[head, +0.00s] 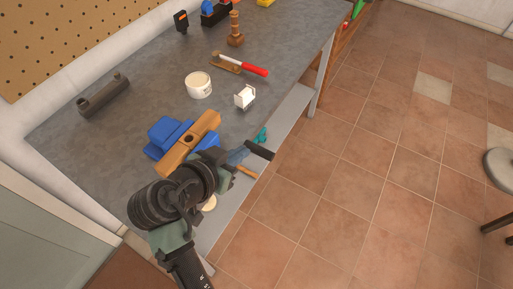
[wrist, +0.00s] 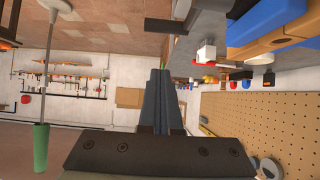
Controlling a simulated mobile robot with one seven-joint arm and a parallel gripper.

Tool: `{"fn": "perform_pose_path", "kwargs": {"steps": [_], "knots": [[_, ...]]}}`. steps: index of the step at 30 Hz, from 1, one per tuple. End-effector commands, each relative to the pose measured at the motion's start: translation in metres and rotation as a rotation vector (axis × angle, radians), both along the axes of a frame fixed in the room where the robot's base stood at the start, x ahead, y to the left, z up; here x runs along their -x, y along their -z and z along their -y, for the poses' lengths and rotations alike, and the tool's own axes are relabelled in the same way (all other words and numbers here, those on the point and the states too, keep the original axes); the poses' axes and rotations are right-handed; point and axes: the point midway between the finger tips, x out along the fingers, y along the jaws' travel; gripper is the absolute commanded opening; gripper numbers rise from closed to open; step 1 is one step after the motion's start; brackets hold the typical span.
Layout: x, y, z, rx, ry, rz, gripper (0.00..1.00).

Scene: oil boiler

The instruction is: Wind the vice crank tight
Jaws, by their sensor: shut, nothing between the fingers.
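The vice (head: 166,138) is blue with an orange-brown block (head: 190,142) across it, and it sits at the front edge of the grey workbench. In the wrist view the vice (wrist: 270,18) is at the upper right. A dark bar (head: 259,150), which looks like the crank handle, sticks out past the bench edge in front of the vice. A dark handle (wrist: 163,26) also shows at the top of the wrist view. My gripper (head: 241,154) is shut and empty, close beside the handle. I cannot tell whether they touch. My arm hides part of the vice's front.
The grey workbench (head: 150,75) holds a white tub (head: 198,84), a small white holder (head: 244,96), a red-handled tool (head: 255,70) and a dark cylinder (head: 104,95). A lower shelf (head: 290,105) runs below the front edge. The tiled floor (head: 350,150) at right is clear near the bench.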

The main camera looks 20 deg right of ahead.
Motion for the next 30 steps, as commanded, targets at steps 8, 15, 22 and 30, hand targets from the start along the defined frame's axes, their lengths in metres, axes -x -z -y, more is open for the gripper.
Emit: {"fn": "perform_pose_path", "kwargs": {"steps": [8,15,22,30], "knots": [[-0.029,0.031,0.039,-0.002,0.004,-0.003,0.00],[-0.041,0.062,0.054,-0.001,0.000,-0.004,0.00],[-0.044,0.079,0.056,0.000,0.000,0.000,0.00],[-0.044,0.081,0.056,0.000,0.000,0.002,0.00]]}}
